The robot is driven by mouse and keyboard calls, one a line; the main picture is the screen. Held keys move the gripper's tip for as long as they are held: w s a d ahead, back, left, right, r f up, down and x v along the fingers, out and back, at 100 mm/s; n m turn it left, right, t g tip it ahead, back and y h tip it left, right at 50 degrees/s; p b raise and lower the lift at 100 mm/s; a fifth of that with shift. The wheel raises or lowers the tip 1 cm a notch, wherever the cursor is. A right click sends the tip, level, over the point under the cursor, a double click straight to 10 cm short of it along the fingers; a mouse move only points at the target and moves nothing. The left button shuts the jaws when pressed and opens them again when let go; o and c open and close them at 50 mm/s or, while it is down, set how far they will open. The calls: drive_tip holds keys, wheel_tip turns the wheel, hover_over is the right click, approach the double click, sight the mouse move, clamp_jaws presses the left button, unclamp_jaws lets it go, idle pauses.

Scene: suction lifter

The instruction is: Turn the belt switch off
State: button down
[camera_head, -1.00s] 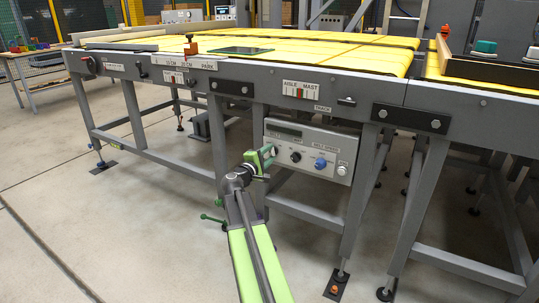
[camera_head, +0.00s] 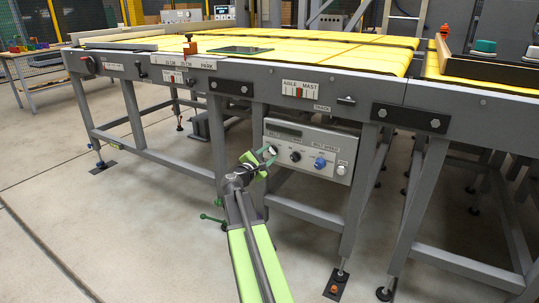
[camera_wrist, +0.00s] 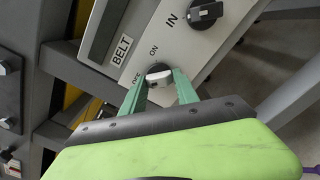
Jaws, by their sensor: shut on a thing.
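In the head view my gripper (camera_head: 268,158) is at the left end of the panel, tilted. The knob's exact pointing direction is hard to tell, as its lower part is close to the fingers.
A black IN knob (camera_wrist: 205,12) lies beside the switch. A blue knob (camera_head: 320,163) and a pale knob (camera_head: 341,170) sit farther right on the panel. The yellow-topped conveyor (camera_head: 330,55) stands above. A grey leg (camera_head: 358,210) stands to the right.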

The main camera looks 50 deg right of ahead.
idle(0.3)
drive_tip(key=c, duration=1)
unclamp_jaws()
drive_tip(key=shift+o, duration=0.2)
drive_tip(key=v, duration=1.7)
drive_tip(key=shift+a, duration=0.25)
